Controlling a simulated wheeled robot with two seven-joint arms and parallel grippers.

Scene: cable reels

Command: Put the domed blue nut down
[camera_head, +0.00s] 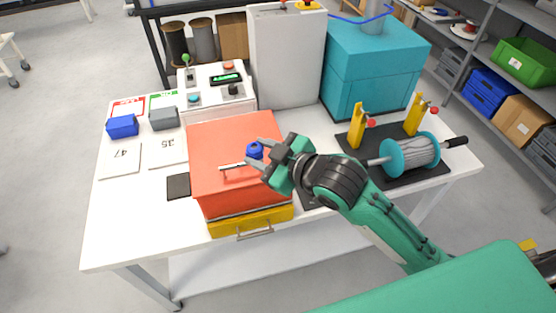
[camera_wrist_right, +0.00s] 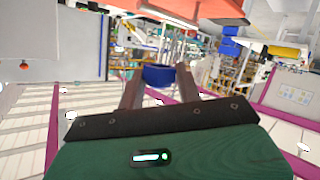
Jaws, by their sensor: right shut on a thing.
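The domed blue nut (camera_head: 255,150) is held between the fingers of my right gripper (camera_head: 264,158), over the orange-red top of the box (camera_head: 215,135) on the table. In the right wrist view the blue nut (camera_wrist_right: 158,76) sits between the two finger tips of my right gripper (camera_wrist_right: 160,80). From the head view I cannot tell exactly how far the nut is above the box top. My left gripper is in neither view.
A silver handle (camera_head: 232,167) lies by the gripper on the box. A yellow drawer (camera_head: 250,221) is below. A control panel (camera_head: 217,88) and grey cabinet (camera_head: 285,60) stand behind. A cable reel (camera_head: 409,154) is at right. White table (camera_head: 125,215) is clear at front left.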

